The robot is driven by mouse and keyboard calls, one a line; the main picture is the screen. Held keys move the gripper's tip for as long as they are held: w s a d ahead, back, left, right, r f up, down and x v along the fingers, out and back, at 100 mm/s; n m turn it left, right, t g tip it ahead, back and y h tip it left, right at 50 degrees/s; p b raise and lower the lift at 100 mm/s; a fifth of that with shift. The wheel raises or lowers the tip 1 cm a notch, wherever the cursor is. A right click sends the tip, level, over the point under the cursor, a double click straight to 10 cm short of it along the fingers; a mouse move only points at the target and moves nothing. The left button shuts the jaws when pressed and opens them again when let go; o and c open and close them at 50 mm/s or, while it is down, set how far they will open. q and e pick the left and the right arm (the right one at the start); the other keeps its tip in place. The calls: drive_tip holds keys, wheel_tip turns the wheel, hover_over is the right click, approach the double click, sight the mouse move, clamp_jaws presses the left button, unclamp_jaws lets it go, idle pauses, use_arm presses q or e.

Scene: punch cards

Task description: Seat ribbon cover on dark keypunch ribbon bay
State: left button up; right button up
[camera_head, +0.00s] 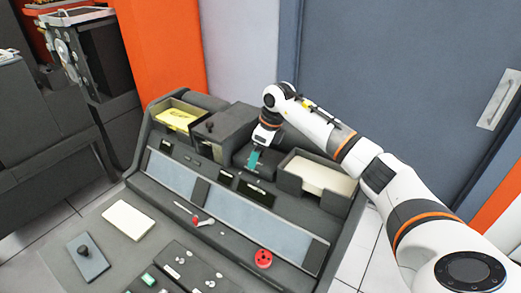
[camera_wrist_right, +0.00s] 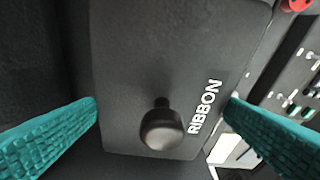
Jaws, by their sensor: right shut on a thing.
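The ribbon cover (camera_wrist_right: 150,60) is a dark plate with a round black knob and white "RIBBON" lettering, seen in the right wrist view. My right gripper (camera_wrist_right: 165,115) is shut on its opposite side edges, a teal finger on each side. In the head view my right gripper (camera_head: 255,158) is over the dark ribbon bay area (camera_head: 243,168), at the back middle of the keypunch. Its arm and fingers hide much of that spot. I cannot tell whether the cover touches the bay or is level in it. My left gripper is not in view.
A dark knobbed box (camera_head: 222,125) stands just left of the gripper, beside a tray with yellow cards (camera_head: 178,118). A tray of cream cards (camera_head: 322,176) is close on the right. A knobbed grey plate (camera_head: 87,260), cream card stack (camera_head: 128,220) and red knob (camera_head: 263,259) are in front.

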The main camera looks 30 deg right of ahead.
drive_tip(key=o, duration=0.7)
drive_tip(key=shift+o, duration=0.2)
drive_tip(key=shift+r+p, duration=3.2)
drive_tip(key=shift+r, duration=1.3)
drive_tip(key=shift+f, duration=0.1)
